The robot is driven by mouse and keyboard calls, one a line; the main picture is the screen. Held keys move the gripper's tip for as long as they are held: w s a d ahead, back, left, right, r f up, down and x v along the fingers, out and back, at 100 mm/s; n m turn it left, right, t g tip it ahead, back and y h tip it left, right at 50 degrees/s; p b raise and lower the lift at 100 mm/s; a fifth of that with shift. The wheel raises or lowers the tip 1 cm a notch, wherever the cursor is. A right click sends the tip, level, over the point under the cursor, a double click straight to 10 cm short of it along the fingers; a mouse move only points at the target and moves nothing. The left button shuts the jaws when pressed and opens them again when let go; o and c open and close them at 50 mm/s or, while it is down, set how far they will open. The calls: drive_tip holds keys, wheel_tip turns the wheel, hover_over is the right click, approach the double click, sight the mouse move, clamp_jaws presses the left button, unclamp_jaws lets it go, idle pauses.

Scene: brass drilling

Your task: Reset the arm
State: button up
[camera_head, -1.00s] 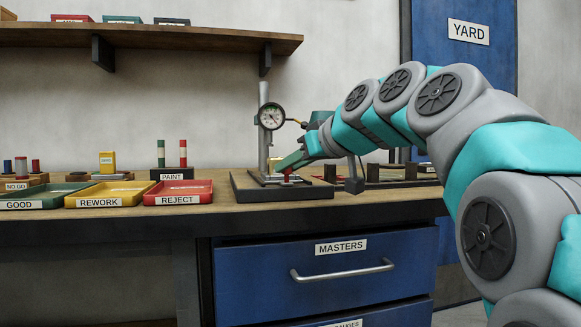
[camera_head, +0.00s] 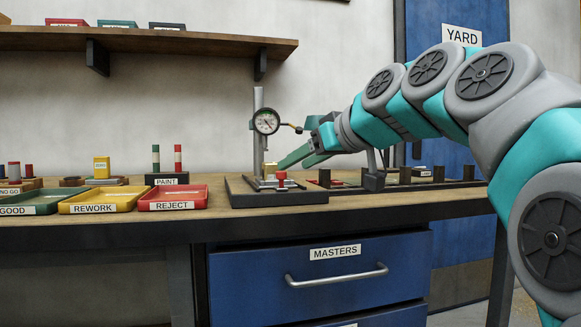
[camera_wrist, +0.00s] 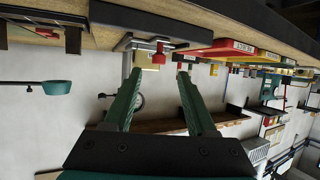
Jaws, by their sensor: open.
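My arm reaches in from the right in the head view. My gripper (camera_head: 296,162) has its two green fingers apart, with nothing between them, just right of the dial gauge stand (camera_head: 258,130). A small brass-coloured piece (camera_head: 268,171) stands on the stand's base below the dial, beside a red knob (camera_head: 281,178). In the wrist view, which looks upside down, the open fingers (camera_wrist: 158,82) point toward the stand. The brass-coloured piece (camera_wrist: 152,62) and red knob (camera_wrist: 159,52) show beyond the fingertips, clear of them.
The green GOOD tray (camera_head: 35,202), yellow REWORK tray (camera_head: 104,199) and red REJECT tray (camera_head: 173,198) line the bench's left front. A dark rack with posts (camera_head: 405,182) stands to the right, under my wrist. A shelf (camera_head: 150,42) hangs above; wall space between is free.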

drive_tip(key=v, duration=0.2)
drive_tip(key=shift+s+d+r, duration=0.15)
drive_tip(key=shift+s+d, duration=0.05)
drive_tip(key=shift+s, duration=0.1)
drive_tip(key=s+f+p, duration=0.1)
drive_tip(key=f, duration=0.2)
drive_tip(key=f+m+g+h+p, duration=0.1)
drive_tip(key=f, duration=0.2)
drive_tip(key=s+f+m+g+p, duration=0.1)
drive_tip(key=f, duration=0.3)
drive_tip(key=shift+s+d+h, duration=0.3)
drive_tip(key=shift+s+h, duration=0.05)
drive_tip(key=shift+h, duration=0.05)
drive_tip(key=s+d+f+m+g+h+p, duration=0.2)
drive_tip(key=s+d+f+g+p, duration=0.1)
drive_tip(key=s+f, duration=0.6)
drive_tip(key=s+d+f+m+g+h+p, duration=0.25)
drive_tip(key=s+f, duration=0.55)
drive_tip(key=f, duration=0.4)
drive_tip(key=s+d+f+g+h+p, duration=0.1)
drive_tip(key=s+d+f+g, duration=0.1)
drive_tip(key=s, duration=0.5)
drive_tip(key=s+d+f+m+g+h+p, duration=0.1)
drive_tip(key=s+d+f+g, duration=0.1)
drive_tip(key=s+d+f, duration=0.2)
drive_tip(key=s+f, duration=0.2)
drive_tip(key=s, duration=0.2)
drive_tip(key=shift+f+g, duration=0.35)
